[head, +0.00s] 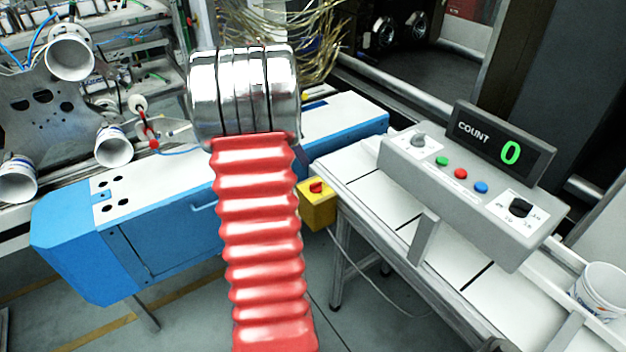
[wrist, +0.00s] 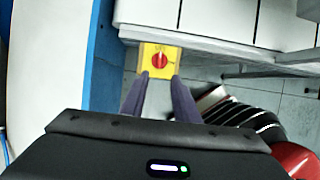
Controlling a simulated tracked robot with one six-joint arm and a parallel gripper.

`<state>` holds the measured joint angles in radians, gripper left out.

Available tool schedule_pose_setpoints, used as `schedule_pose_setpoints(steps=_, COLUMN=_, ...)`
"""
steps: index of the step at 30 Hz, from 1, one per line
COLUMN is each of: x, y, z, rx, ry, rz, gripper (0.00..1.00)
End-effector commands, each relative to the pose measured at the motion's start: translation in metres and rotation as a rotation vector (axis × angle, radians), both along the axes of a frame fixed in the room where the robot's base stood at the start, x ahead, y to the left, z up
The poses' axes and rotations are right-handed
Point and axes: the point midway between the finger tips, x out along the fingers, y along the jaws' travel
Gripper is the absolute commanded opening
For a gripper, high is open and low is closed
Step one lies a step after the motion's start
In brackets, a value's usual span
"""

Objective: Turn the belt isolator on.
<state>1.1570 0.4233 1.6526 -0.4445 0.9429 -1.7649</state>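The belt isolator is a yellow box (head: 318,208) with a red rotary knob (head: 316,187), at the near left end of the white conveyor in the head view. In the wrist view the yellow plate (wrist: 146,55) faces me, with the red knob (wrist: 159,60) near its middle. A pale mark on the knob runs roughly up and down; the small lettering cannot be read. My gripper (wrist: 160,76) has its two dark fingers apart and empty, with the tips just below the knob in the picture. Whether they touch the box cannot be told.
A grey control box (head: 460,180) with a selector, coloured buttons, a dial and a COUNT display (head: 500,143) reading 0 stands over the white conveyor (head: 365,188). A blue machine (head: 170,240) stands left of the isolator. A white tub (head: 603,292) is at far right.

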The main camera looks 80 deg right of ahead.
Motion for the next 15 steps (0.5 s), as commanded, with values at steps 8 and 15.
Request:
schedule_pose_setpoints(steps=8, x=-0.001, y=-0.001, z=-0.005, rx=0.001, ry=-0.001, rz=-0.002, gripper=0.28)
schedule_pose_setpoints(steps=15, x=-0.008, y=-0.008, z=-0.03, rx=0.003, ry=0.0, rz=-0.004, gripper=0.28)
